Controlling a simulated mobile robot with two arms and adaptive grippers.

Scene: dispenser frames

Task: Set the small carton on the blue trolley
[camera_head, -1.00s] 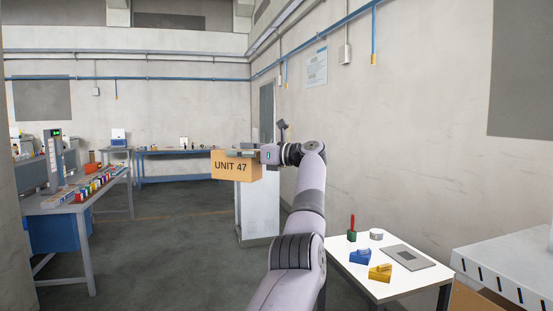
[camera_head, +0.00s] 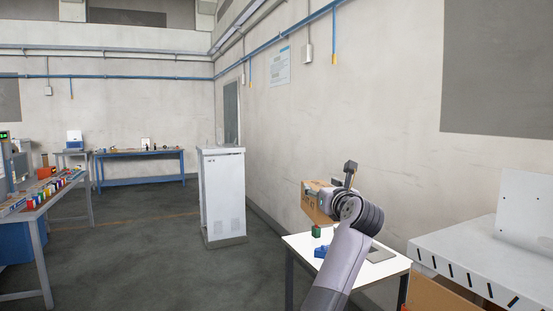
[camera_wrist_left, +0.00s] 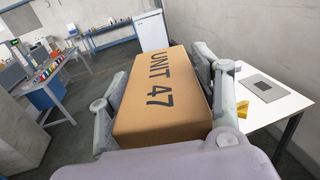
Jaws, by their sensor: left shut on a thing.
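The small carton is a brown box marked "UNIT 47" (camera_wrist_left: 155,100) in the left wrist view. In the head view the carton (camera_head: 312,208) is partly hidden behind my wrist. My left gripper (camera_head: 325,194) is shut on it, with one finger along each side in the wrist view. The carton is held up over or just beyond the far edge of the small white table; I cannot tell which. I cannot make out a blue trolley in either view. My right gripper does not show.
The white table (camera_head: 298,245) bears a green cup (camera_head: 316,231), a blue item (camera_head: 321,251) and a grey plate (camera_head: 380,254). A white cabinet (camera_head: 222,190) stands ahead. A bench with colored items (camera_head: 40,207) is at left, a blue-framed bench (camera_head: 140,154) behind. The middle floor is open.

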